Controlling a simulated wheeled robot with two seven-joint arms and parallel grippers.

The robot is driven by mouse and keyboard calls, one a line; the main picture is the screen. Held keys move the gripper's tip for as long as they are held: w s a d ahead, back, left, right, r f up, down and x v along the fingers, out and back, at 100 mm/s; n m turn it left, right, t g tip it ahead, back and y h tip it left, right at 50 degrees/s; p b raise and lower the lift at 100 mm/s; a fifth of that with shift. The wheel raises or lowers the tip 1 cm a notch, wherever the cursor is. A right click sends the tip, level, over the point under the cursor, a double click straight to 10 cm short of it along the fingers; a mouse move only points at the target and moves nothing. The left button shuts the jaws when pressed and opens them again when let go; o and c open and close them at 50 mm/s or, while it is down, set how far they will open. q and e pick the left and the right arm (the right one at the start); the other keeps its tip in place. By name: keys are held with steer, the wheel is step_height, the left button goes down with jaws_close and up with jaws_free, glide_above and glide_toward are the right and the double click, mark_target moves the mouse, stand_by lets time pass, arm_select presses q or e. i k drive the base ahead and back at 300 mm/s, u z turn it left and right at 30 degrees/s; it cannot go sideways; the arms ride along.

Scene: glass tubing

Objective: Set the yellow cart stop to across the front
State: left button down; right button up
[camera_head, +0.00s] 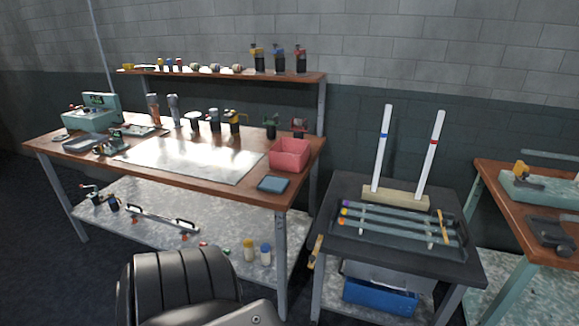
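The cart (375,270) with a dark top stands right of the centre. A yellow piece (316,252) sits at its left front edge, tilted and running along the side. A second thin yellow bar (443,228) stands near the right ends of the tubes on the cart. I cannot tell for certain which of the two is the cart stop. Several glass tubes with coloured ends lie in a dark tray (385,248) on the cart top. Neither of my grippers is in view.
Two upright white tubes stand in a wooden block (395,197) at the cart's back. A blue bin (380,297) is below. A second bench (497,190) is at the right.

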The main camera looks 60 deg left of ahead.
mark_target(312, 258)
steer(key=u, duration=1.5)
